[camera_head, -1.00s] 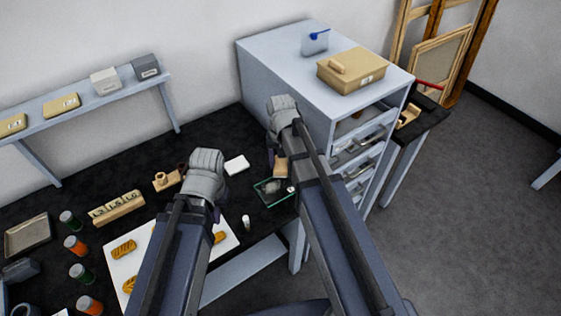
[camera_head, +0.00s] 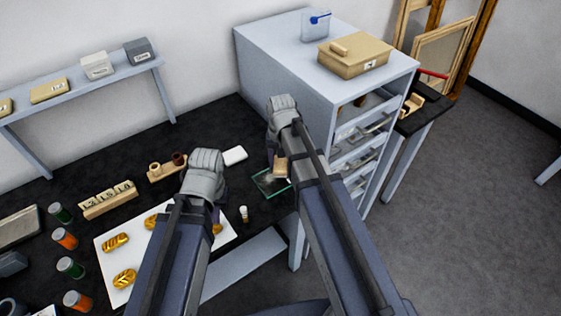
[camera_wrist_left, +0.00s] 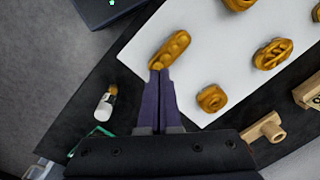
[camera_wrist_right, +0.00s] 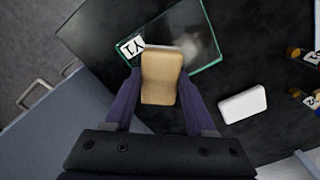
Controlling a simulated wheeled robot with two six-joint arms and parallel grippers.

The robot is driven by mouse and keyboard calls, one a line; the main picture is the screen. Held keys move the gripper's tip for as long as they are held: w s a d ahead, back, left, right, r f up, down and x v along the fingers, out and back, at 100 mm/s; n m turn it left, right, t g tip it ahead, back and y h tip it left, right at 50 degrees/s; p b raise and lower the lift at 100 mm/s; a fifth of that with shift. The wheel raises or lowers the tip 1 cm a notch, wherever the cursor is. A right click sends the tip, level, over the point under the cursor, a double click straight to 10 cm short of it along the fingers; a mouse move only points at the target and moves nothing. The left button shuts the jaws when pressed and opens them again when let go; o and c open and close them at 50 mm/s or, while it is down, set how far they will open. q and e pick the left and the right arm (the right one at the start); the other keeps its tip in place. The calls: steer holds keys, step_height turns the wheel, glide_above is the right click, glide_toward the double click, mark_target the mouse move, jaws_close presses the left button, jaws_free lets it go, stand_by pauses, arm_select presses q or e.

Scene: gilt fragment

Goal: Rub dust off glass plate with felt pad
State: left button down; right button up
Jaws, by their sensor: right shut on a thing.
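My right gripper (camera_wrist_right: 158,95) is shut on the tan felt pad (camera_wrist_right: 162,76), which also shows in the head view (camera_head: 281,168). The green-edged glass plate (camera_wrist_right: 205,38) lies on the black table beyond and beneath the pad, with a pale dusty patch on it. The pad overlaps the plate's near edge beside the "Y1" label; I cannot tell whether it touches the glass. The plate also shows in the head view (camera_head: 268,184). My left gripper (camera_wrist_left: 160,74) has its fingers together, above the end of a gold fragment (camera_wrist_left: 171,48) on the white board.
A white block (camera_wrist_right: 243,103) lies beside the glass plate. The white board (camera_head: 108,250) carries several gold fragments. The grey drawer cabinet (camera_head: 290,75) rises close behind my right gripper.

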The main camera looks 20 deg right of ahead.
arm_select(q)
steer(key=shift+f+b, duration=0.75)
arm_select(e)
steer(key=shift+f, duration=0.75)
